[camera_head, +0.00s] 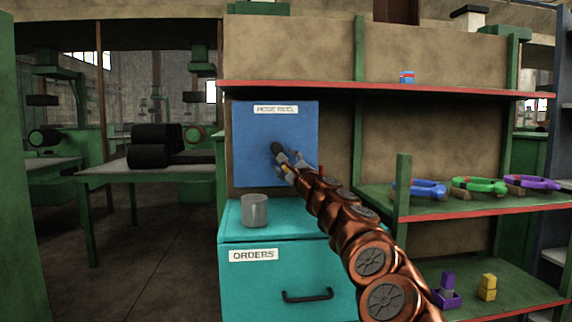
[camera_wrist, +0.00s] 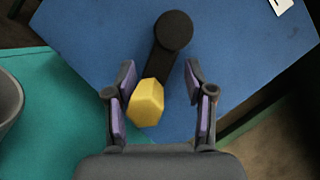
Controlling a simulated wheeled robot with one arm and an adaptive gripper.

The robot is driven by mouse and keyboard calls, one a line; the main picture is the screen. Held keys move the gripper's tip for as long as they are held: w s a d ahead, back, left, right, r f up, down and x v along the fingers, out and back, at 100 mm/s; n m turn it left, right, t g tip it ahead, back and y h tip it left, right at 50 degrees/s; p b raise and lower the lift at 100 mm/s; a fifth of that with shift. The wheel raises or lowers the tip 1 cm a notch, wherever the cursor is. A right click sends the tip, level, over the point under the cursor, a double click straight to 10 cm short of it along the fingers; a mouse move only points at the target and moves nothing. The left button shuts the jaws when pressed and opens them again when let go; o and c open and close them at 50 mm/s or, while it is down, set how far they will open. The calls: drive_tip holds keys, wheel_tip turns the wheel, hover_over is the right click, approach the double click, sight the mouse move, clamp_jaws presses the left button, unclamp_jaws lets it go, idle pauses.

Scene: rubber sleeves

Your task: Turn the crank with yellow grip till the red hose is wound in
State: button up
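In the head view my gripper (camera_head: 288,164) is at the box front and hides part of the crank. A small reddish bit (camera_head: 321,169) shows beside it; I cannot tell if it is the hose.
A grey mug (camera_head: 254,211) stands on the teal cabinet (camera_head: 300,258), just below the box. A green shelf at right holds blue (camera_head: 420,189), green and purple clamp-like rings. A red-edged shelf (camera_head: 300,86) runs above the box. The floor at left is free.

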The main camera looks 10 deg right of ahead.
drive_tip(key=shift+d+r, duration=0.15)
drive_tip(key=shift+d, duration=0.15)
